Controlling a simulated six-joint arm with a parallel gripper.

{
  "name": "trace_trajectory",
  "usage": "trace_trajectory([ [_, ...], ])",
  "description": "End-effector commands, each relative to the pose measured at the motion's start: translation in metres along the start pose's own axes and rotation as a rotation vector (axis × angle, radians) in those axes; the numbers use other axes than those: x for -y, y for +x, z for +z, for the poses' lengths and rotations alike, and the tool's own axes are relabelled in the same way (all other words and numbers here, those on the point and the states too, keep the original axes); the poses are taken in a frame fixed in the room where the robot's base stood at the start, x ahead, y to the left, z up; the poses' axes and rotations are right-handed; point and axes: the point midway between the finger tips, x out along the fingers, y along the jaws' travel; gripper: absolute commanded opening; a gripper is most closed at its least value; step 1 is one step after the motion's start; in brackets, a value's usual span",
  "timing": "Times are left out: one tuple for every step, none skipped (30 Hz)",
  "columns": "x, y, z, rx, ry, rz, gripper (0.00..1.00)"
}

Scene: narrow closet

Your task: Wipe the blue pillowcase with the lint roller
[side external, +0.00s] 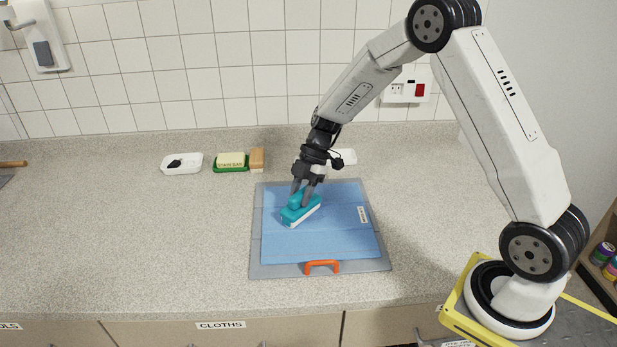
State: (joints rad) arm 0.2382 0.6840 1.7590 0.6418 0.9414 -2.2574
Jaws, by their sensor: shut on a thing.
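The blue pillowcase (335,238) lies flat on a grey board (269,271) with an orange handle (322,266) at its front edge. My gripper (304,199) points down over the left part of the pillowcase. It is shut on a teal and white tool (301,213), which I take to be the lint roller. The tool sits at or just above the cloth; I cannot tell for sure whether it touches. The fingers hide part of its top. A small white label (362,214) lies at the right side of the pillowcase.
The counter left of the board is clear.

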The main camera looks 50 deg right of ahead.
Motion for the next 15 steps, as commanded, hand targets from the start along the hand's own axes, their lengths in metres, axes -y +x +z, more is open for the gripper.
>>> trace_trajectory([
  [0.004, -0.002, 0.003, 0.001, 0.001, 0.0, 0.0],
  [0.005, -0.003, 0.005, 0.001, 0.001, 0.001, 0.0],
  [0.008, -0.004, 0.008, 0.001, 0.001, 0.0, 0.0],
  [0.01, -0.005, 0.009, 0.001, 0.002, 0.0, 0.0],
  [0.012, -0.006, 0.011, 0.001, 0.002, 0.0, 0.0],
  [0.014, -0.007, 0.013, 0.001, 0.001, 0.0, 0.0],
  [0.016, -0.008, 0.015, 0.001, 0.001, 0.0, 0.0],
  [0.019, -0.009, 0.017, 0.001, 0.001, 0.0, 0.0],
  [0.021, -0.011, 0.019, 0.001, 0.001, 0.0, 0.0],
  [0.023, -0.011, 0.02, 0.001, 0.001, 0.0, 0.0],
  [0.025, -0.012, 0.022, 0.001, 0.001, 0.0, 0.0],
  [0.027, -0.014, 0.024, 0.001, 0.001, 0.0, 0.0],
  [0.029, -0.015, 0.026, 0.001, 0.001, 0.0, 0.0],
  [0.031, -0.016, 0.028, 0.001, 0.001, 0.0, 0.0],
  [0.034, -0.017, 0.03, 0.001, 0.001, 0.0, 0.0],
])
